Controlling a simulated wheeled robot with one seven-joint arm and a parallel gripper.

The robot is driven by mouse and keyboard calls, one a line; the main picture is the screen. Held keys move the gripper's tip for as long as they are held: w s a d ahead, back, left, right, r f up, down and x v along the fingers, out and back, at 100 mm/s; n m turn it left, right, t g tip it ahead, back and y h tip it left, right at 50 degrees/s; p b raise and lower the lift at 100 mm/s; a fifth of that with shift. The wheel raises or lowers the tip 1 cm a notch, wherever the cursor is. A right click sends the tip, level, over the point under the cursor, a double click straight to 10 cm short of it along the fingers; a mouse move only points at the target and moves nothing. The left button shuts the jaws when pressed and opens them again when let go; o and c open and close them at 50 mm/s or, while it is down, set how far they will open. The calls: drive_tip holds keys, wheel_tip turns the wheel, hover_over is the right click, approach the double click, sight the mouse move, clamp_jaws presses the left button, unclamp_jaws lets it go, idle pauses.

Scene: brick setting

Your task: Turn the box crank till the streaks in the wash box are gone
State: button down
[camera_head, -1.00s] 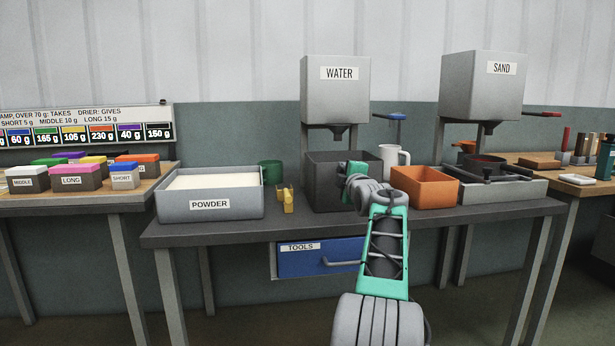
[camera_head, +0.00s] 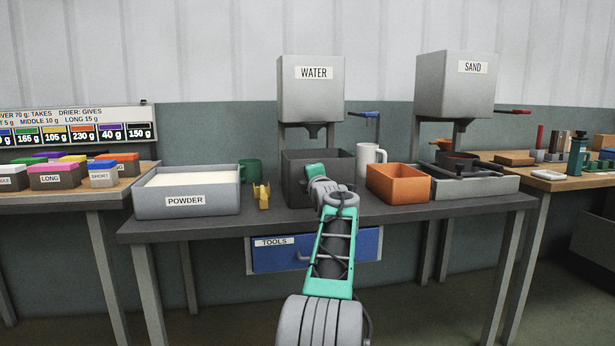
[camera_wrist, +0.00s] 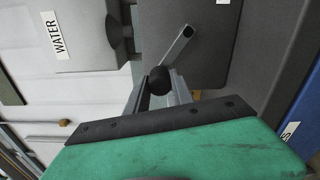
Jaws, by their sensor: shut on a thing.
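The dark grey wash box (camera_head: 294,182) stands on the workbench under the WATER hopper (camera_head: 312,92). Its wall fills the upper middle of the wrist view (camera_wrist: 215,50). A metal crank arm (camera_wrist: 176,46) sits on that wall, with a round black knob (camera_wrist: 160,80) at its end. My gripper (camera_wrist: 158,92) is shut on the knob, one finger on each side. In the head view my gripper is at the box front, mostly hidden by my own wrist. The inside of the box is too dark and covered to show any streaks.
The POWDER tray (camera_head: 226,201), a yellow piece (camera_head: 262,198) and a green cup (camera_head: 250,170) are left of the box. An orange bin (camera_head: 412,188) and white mug (camera_head: 369,158) are right. A blue TOOLS drawer (camera_head: 345,249) is below.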

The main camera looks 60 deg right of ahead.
drive_tip(key=shift+s+d+f, duration=0.1)
drive_tip(key=shift+f, duration=0.2)
drive_tip(key=c, duration=1.3)
unclamp_jaws()
drive_tip(key=shift+o, duration=1.1)
drive_tip(key=shift+r, duration=0.15)
drive_tip(key=v, duration=0.7)
drive_tip(key=shift+s+a, duration=0.15)
drive_tip(key=shift+a, duration=0.25)
